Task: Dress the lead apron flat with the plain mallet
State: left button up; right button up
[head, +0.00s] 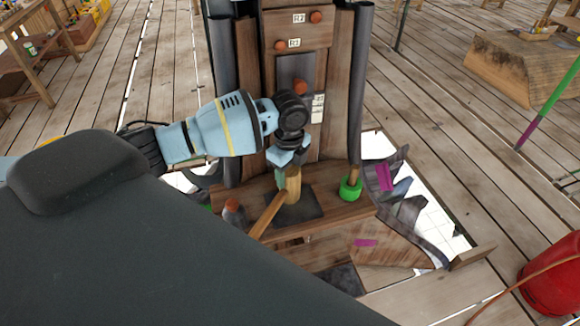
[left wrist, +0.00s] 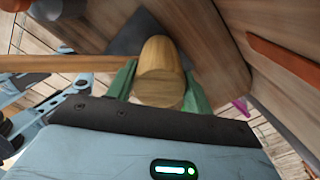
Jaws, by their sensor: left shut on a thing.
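My left gripper (head: 290,168) comes down in front of the wooden post. It is shut on the pale wooden mallet (head: 293,186), gripping its cylindrical head. The mallet's handle slants down and left in the head view. In the left wrist view the mallet head (left wrist: 160,72) sits between green fingertips, and its handle runs off left. The lead apron (head: 312,206) appears as a dark grey square sheet on the wooden base under the mallet. The mallet hides part of it, and I cannot tell whether they touch.
The post (head: 328,85) bears orange pegs and labels, with dark rolled sheets along its sides. A green-headed tool (head: 350,188) stands right of the apron. An orange-topped item (head: 232,206) is left. Torn dark sheeting (head: 405,208) lies right, and a red container (head: 553,278) stands beyond.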

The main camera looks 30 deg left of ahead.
pick_arm(q)
jog(key=shift+r, duration=0.2)
pick_arm(e)
jog(key=shift+w+r, duration=0.1)
jog(key=shift+w, duration=0.05)
pick_arm(q)
notch_tip(320, 180, up, 2)
jog(key=shift+w+r+p, duration=0.1)
jog(key=shift+r+p, duration=0.05)
jog(key=shift+p, duration=0.35)
jog(key=shift+r, duration=0.8)
pick_arm(e)
jog(key=shift+w+r+t, duration=0.3)
jog(key=shift+w+r, duration=0.35)
jog(key=shift+r, duration=0.15)
jog(key=shift+s+f, duration=0.1)
jog(key=shift+f, duration=0.05)
pick_arm(q)
jog(key=shift+r, duration=0.1)
